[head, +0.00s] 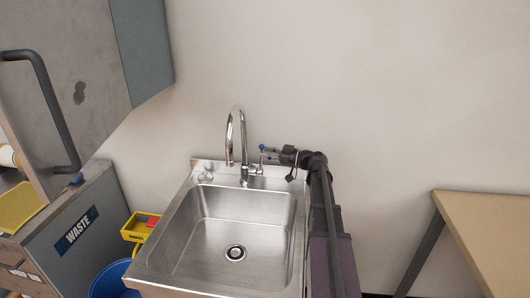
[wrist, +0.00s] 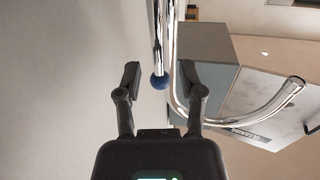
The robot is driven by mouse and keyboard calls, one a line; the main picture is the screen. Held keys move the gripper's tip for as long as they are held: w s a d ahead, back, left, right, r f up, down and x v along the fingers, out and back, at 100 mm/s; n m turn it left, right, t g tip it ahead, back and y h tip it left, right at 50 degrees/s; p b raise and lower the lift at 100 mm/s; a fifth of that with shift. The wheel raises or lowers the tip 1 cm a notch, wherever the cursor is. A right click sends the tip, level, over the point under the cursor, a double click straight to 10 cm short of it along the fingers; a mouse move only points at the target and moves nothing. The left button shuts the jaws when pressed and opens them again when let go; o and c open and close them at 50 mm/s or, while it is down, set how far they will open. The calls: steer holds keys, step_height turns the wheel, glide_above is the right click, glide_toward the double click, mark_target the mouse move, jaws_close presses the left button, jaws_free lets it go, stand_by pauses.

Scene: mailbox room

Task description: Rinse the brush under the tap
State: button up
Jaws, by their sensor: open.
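The chrome tap (head: 230,140) stands at the back of the steel sink (head: 190,262), its arched spout over the basin. A thin lever with a blue knob (head: 262,147) rises at the tap's right side. My gripper (head: 267,154) reaches in from the right at this lever. In the wrist view the blue knob (wrist: 160,82) lies between the two spread fingers of my gripper (wrist: 160,77), with a gap on each side. The gripper is open and holds nothing. The curved spout (wrist: 262,115) shows beyond the right finger. I cannot make out a brush in either view.
A grey cabinet marked WASTE (head: 88,240) stands left of the sink. A small yellow tray (head: 133,229) with something red and a blue bucket (head: 106,283) sit between them. A handled grey door (head: 90,75) hangs upper left. A wooden table (head: 490,225) is at right.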

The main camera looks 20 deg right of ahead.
steer(key=shift+x, duration=1.15)
